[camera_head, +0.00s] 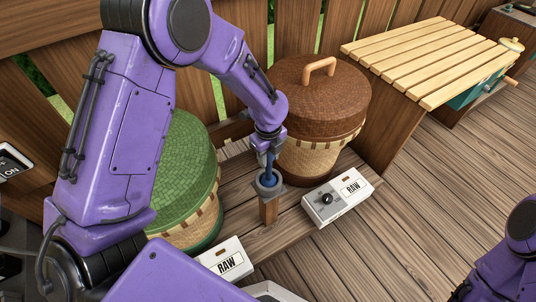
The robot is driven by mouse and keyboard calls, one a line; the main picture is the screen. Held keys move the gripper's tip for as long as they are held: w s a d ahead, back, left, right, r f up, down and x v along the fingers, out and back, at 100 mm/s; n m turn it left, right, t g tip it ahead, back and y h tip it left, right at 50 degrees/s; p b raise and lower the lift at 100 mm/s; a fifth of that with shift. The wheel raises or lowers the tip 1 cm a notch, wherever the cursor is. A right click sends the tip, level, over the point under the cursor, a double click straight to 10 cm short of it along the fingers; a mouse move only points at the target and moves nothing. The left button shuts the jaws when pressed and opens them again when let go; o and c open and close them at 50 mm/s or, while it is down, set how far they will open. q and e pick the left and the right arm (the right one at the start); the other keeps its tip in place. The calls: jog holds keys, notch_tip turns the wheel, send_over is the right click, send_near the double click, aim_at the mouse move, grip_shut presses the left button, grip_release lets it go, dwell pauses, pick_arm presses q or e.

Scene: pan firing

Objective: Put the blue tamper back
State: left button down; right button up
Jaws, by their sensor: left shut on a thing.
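The blue tamper (268,179) is upright, with its lower end in or on a small grey holder (263,191) on a wooden post (268,210). I cannot tell whether it is fully seated. My left gripper (268,148) is shut on the tamper's upper part from above and hides its top. My right arm shows only as a purple link at the lower right; its gripper is out of view.
A brown lidded basket (322,105) stands behind and right of the post, a green-lidded basket (188,170) to its left. White RAW boxes (330,203) sit on the wooden bench (245,175). A slatted table (430,55) stands at the back right. Decking at right is clear.

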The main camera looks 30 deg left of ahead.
pick_arm(q)
jog(key=shift+f, duration=0.35)
jog(key=c, duration=0.6)
grip_release()
notch_tip(320, 180, up, 11)
jog(key=p, duration=0.2)
jog(key=shift+f+p, duration=0.2)
jog(key=shift+p, duration=0.15)
